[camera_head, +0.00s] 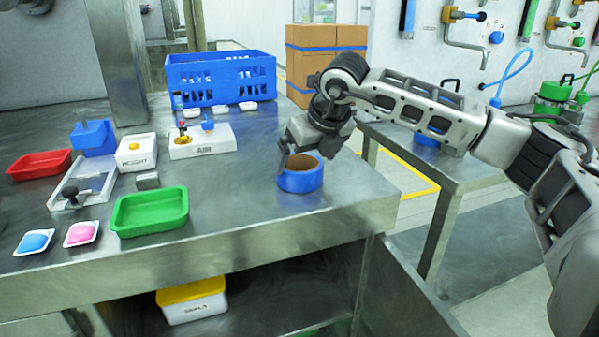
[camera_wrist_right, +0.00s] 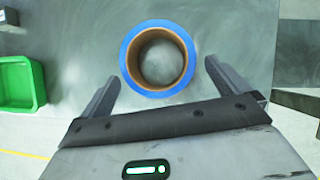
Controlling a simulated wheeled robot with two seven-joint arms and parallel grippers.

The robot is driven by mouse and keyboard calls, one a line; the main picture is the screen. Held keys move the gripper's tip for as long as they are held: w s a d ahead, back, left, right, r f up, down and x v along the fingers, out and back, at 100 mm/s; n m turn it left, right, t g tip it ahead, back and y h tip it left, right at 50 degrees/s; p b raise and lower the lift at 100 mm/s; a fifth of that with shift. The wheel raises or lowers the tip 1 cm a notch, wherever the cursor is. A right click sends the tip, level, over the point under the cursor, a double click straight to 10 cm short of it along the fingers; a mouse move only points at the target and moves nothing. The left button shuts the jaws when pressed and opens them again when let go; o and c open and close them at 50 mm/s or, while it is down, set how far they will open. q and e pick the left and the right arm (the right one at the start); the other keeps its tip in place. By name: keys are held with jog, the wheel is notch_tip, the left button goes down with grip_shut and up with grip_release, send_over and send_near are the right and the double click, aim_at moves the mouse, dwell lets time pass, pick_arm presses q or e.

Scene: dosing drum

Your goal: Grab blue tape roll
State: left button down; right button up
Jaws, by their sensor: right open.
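The blue tape roll (camera_head: 301,181) lies flat on the steel table near its right front corner, its brown core facing up. My right gripper (camera_head: 300,150) is open and empty, pointing down just behind and over the far side of the roll. In the right wrist view the roll (camera_wrist_right: 128,67) shows as a full ring. The open fingers of my right gripper (camera_wrist_right: 161,75) stand to the left and right of its lower part. Whether the fingers touch the roll cannot be told. My left gripper is not in view.
A green tray (camera_head: 150,212), a red tray (camera_head: 38,165), a white device (camera_head: 202,142) and a blue crate (camera_head: 221,78) stand on the table left of the roll. Bare table lies between the green tray and the roll. The table edge (camera_head: 345,222) is close in front.

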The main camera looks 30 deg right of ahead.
aim_at(300, 166)
jog(key=x, duration=0.4)
jog(key=shift+w+a+f, duration=0.1)
jog(key=shift+w, duration=0.35)
jog(key=shift+c, duration=0.3)
jog(key=c, duration=0.7)
jog(key=shift+c, duration=0.2)
